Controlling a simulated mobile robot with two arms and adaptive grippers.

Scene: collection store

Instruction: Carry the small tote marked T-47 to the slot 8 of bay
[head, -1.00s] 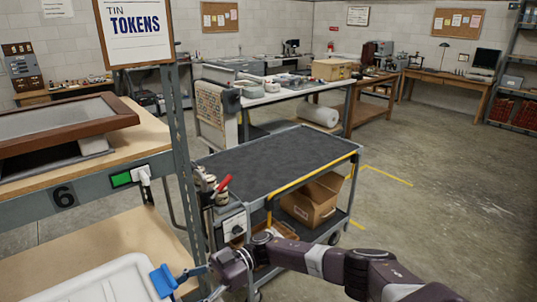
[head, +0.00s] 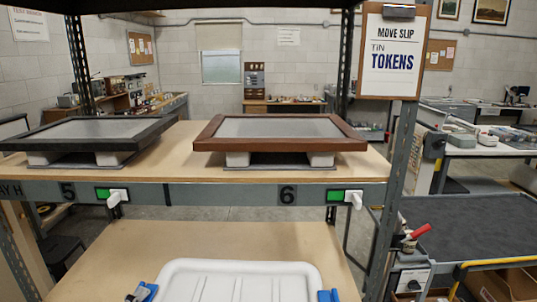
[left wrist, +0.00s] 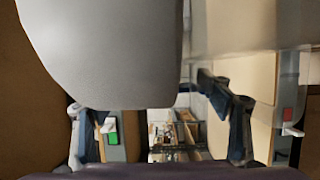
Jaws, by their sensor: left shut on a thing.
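A white tote (head: 240,285) with a ribbed lid or base is at the bottom of the head view, its near part cut off. No T-47 mark shows on it. My left gripper (head: 142,292) is at its left edge, shut on it, with a blue piece showing there. A pale grey surface, likely the tote (left wrist: 110,50), fills the upper left wrist view. At the tote's right edge a blue piece (head: 328,296) shows, apparently at my right gripper, whose jaws are cut off. The shelf bay (head: 230,192) shows slots 5 and 6; slot 8 is not in view.
A dark-framed tray (head: 85,130) and a brown-framed tray (head: 280,130) stand on the upper shelf. The lower shelf board (head: 220,235) looks bare around the tote. A shelf post (head: 400,170) and a dark-topped cart (head: 470,225) are at the right.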

